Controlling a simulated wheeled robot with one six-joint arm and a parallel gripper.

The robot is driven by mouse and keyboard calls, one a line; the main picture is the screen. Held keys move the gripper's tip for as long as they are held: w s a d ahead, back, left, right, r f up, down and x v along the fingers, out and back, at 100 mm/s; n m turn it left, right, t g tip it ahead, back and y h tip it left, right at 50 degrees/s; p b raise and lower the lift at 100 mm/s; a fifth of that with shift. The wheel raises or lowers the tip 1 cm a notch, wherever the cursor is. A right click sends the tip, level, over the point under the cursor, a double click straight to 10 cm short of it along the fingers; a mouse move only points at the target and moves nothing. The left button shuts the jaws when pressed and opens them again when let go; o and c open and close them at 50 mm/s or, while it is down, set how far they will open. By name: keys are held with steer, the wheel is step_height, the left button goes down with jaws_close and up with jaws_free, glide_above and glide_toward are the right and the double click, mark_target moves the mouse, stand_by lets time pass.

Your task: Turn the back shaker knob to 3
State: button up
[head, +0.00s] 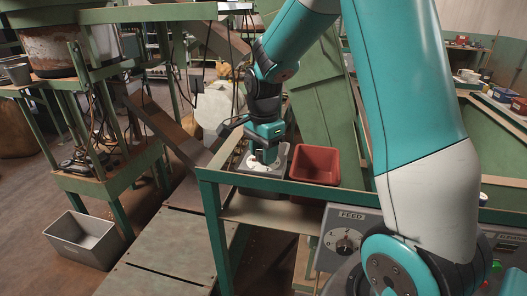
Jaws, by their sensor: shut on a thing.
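My gripper (265,162) points down at a small grey control box (247,181) on the green-framed stand, left of the red bin. A pale dial plate shows on top of the box around the fingertips. My gripper is shut on the knob at the middle of this dial, and the fingers hide most of it. The dial's numbers and the knob's pointer are too small to read. Another knob (343,247), black, sits on the grey panel marked FEED (352,219), nearer to me.
A red bin (314,165) stands right beside the control box. The green frame rail (285,187) runs in front of both. A grey tub (84,240) is on the floor at left. A green stand with a rusty hopper (54,48) is at upper left.

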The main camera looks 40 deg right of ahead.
steer(key=shift+m, duration=0.8)
steer(key=o, duration=0.9)
steer(key=shift+o, duration=0.2)
steer(key=shift+r, duration=0.15)
step_height(320, 180, up, 17)
steer(key=b, duration=0.3)
steer(key=shift+r, duration=0.1)
